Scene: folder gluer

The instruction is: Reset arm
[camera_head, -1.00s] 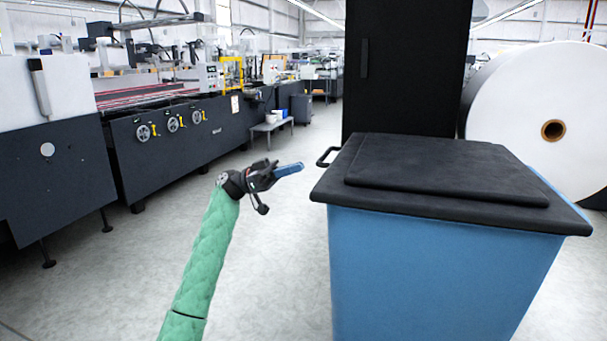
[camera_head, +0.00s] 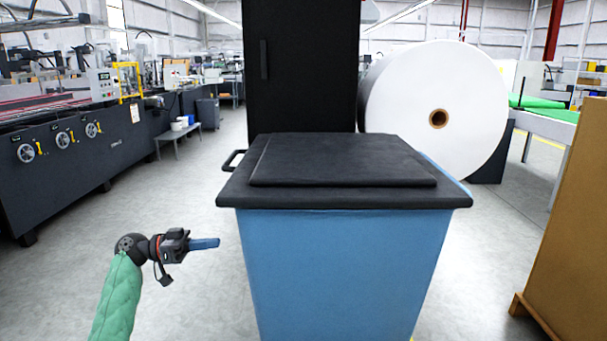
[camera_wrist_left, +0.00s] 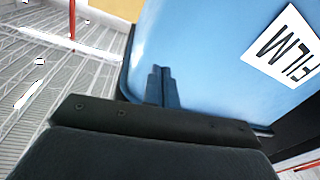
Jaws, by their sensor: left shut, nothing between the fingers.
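My left arm, in a green sleeve, comes in from the lower left of the head view. My left gripper (camera_head: 205,244) is shut and empty, its blue fingers pointing right toward the side of the blue bin (camera_head: 340,270). A small gap of floor shows between the fingertips and the bin in the head view. In the left wrist view the shut fingers (camera_wrist_left: 161,84) show in front of the bin's blue wall (camera_wrist_left: 200,40), which bears a white label reading FILM (camera_wrist_left: 285,45). My right gripper is not in view.
The bin has a black lid (camera_head: 340,160) and a side handle (camera_head: 233,160). A black cabinet (camera_head: 300,70) and a large white roll (camera_head: 430,90) stand behind it. A brown box (camera_head: 570,230) stands at right, machinery (camera_head: 65,150) at left. Floor left of the bin is clear.

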